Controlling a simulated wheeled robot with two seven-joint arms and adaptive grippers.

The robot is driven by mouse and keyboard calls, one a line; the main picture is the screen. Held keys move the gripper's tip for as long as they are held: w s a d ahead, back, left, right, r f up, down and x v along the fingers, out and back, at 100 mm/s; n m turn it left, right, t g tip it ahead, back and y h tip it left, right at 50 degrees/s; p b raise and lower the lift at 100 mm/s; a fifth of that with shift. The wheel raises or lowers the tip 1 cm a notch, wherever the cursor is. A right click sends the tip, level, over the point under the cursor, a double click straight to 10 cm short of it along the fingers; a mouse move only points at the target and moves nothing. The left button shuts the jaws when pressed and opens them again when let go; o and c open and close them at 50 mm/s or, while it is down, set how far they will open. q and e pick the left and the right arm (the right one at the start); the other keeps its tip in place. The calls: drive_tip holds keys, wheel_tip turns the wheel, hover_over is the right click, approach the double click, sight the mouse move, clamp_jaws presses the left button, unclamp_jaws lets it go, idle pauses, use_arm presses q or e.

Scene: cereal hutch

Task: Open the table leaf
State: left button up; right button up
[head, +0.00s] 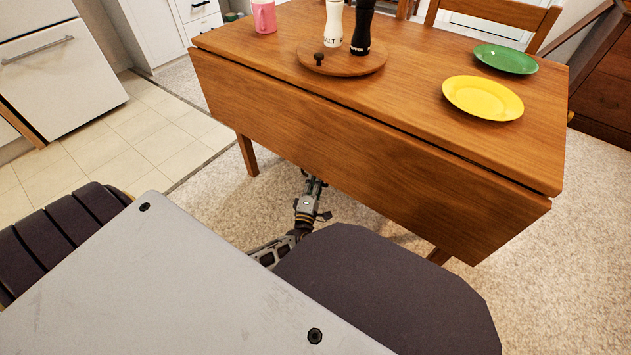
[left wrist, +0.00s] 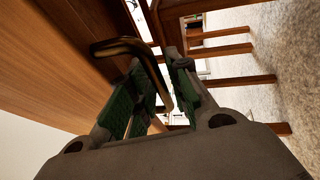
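The wooden table (head: 420,60) has a long front leaf (head: 350,150) that hangs down, folded against its side. My left gripper (head: 314,184) is low at the leaf's bottom edge, its tips partly hidden beneath the leaf. In the left wrist view, the gripper's green-padded fingers (left wrist: 160,88) stand apart. A bent brass-coloured bar (left wrist: 128,46) runs down into the gap between them; I cannot tell whether either finger touches it. Wood that looks like the leaf's inner side (left wrist: 50,75) fills the left of that view. My right gripper is not in view.
On the tabletop are a yellow plate (head: 483,98), a green plate (head: 506,59), a pink mug (head: 264,17), and a round board (head: 343,62) with salt and pepper mills. Table legs (head: 247,155) stand below.

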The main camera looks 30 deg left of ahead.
use_arm(q)
clamp_jaws()
drive_tip(key=shift+s+p, duration=0.25)
drive_tip(key=shift+p, duration=0.1)
